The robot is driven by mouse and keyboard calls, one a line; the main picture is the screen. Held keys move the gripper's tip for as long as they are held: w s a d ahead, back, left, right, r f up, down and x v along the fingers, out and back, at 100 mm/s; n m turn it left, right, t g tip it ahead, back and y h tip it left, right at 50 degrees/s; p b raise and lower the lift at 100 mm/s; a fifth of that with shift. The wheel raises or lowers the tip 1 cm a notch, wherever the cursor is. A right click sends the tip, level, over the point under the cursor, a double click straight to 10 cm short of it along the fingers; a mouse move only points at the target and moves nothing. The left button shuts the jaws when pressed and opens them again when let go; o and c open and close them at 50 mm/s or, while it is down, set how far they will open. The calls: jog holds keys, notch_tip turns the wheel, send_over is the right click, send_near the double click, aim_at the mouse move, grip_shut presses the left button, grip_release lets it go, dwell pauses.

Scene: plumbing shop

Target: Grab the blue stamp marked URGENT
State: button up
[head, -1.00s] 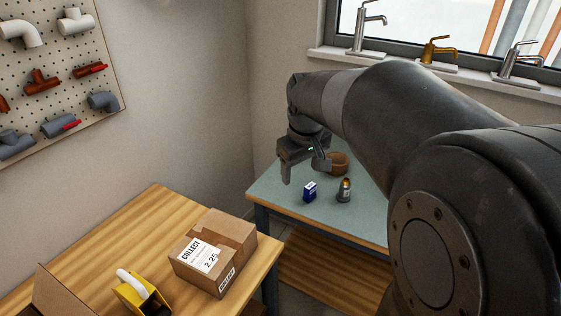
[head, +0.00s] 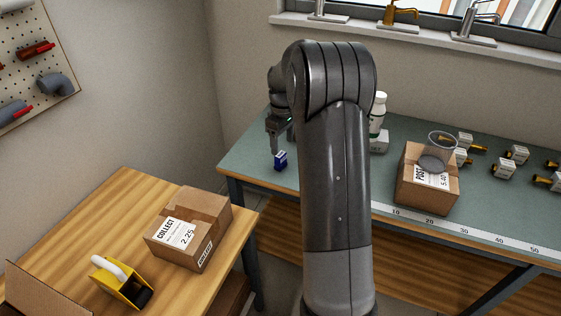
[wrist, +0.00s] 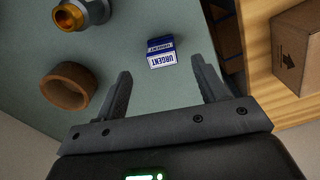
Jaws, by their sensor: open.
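The blue stamp (wrist: 161,53) with a white label reading URGENT stands on the grey-green tabletop. In the wrist view it lies beyond my open fingertips, roughly between their lines and apart from both. In the head view the stamp (head: 280,160) is a small blue block near the left end of the table, just below my gripper (head: 279,136). In the wrist view my gripper (wrist: 162,82) is open with nothing between its fingers.
In the wrist view a brown ring-shaped bowl (wrist: 68,88) and a metal fitting with an amber centre (wrist: 80,14) stand left of the stamp. A wooden bench with a COLLECT box (head: 188,228) is nearby. A POST box (head: 427,180) stands farther right on the table.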

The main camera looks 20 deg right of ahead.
aim_at(282, 154)
notch_tip(282, 154, down, 8)
jog(key=shift+f, duration=0.1)
dwell(0.4)
jog(key=c, duration=1.1)
